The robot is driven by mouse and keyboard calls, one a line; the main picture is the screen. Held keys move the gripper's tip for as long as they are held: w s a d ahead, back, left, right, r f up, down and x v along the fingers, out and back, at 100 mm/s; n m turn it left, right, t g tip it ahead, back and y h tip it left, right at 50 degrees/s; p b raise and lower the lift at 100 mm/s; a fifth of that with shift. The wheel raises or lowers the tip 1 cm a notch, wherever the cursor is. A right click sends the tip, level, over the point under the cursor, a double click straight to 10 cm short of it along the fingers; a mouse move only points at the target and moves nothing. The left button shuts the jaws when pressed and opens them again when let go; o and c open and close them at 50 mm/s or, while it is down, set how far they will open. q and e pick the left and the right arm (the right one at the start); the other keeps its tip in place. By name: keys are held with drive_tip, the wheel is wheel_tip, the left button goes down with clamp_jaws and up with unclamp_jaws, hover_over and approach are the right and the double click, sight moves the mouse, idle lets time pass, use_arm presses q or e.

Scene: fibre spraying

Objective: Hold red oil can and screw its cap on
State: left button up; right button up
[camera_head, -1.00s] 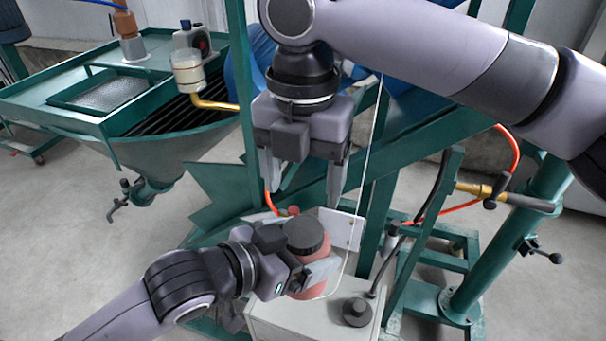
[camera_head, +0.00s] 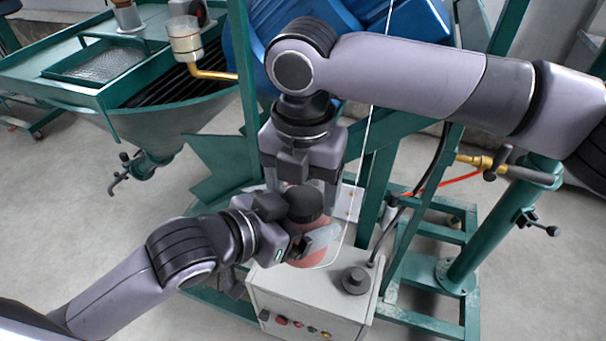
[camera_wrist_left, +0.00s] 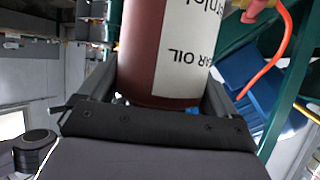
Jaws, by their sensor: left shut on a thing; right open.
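The red oil can (camera_head: 314,250) is upright above the white control box, with a black cap (camera_head: 304,204) on its top. Its red side and white "GEAR OIL" label show in the left wrist view (camera_wrist_left: 178,52). My left gripper (camera_head: 300,244) is shut around the can's body from the left, with a finger on each side (camera_wrist_left: 160,90). The cap's seating cannot be seen.
The white control box (camera_head: 290,290) with a black knob (camera_head: 355,280) stands below the can. Green machine frame bars (camera_head: 372,215) and a thin white cord pass close to the right. A green hopper (camera_head: 170,115) stands at the left. Grey floor is open at lower left.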

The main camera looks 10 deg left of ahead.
drive_tip(key=c, duration=0.9)
drive_tip(key=m, duration=1.3)
drive_tip(key=o, duration=1.2)
